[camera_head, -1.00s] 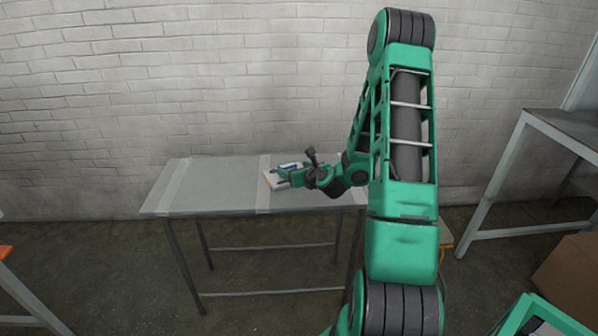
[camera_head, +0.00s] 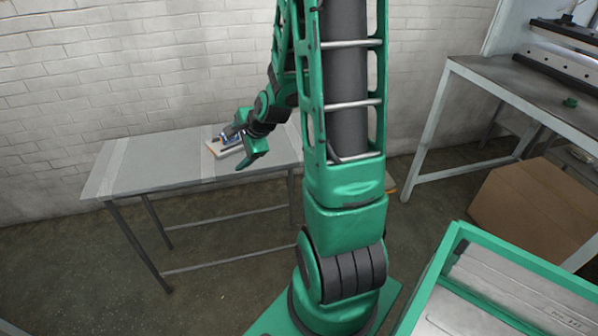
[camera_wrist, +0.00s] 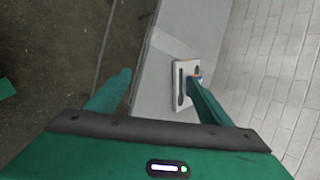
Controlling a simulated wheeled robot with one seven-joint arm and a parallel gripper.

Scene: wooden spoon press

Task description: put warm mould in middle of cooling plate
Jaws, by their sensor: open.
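A pale flat block lies near the back of a grey table (camera_head: 150,170). In the wrist view the block (camera_wrist: 188,67) shows a dark spoon-shaped mark and small blue and orange parts at its right side. It looks like the mould, but I cannot tell for sure. My gripper (camera_head: 233,150) is at the block in the head view and partly hides it. In the wrist view my gripper (camera_wrist: 158,80) is open, with its right finger over the block's right side and its left finger off the table edge. Nothing is between the fingers. I cannot pick out the cooling plate with certainty.
A brick wall (camera_head: 100,60) stands close behind the table. A cardboard box (camera_head: 535,205) stands below. A green-framed tray (camera_head: 500,290) is at lower right.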

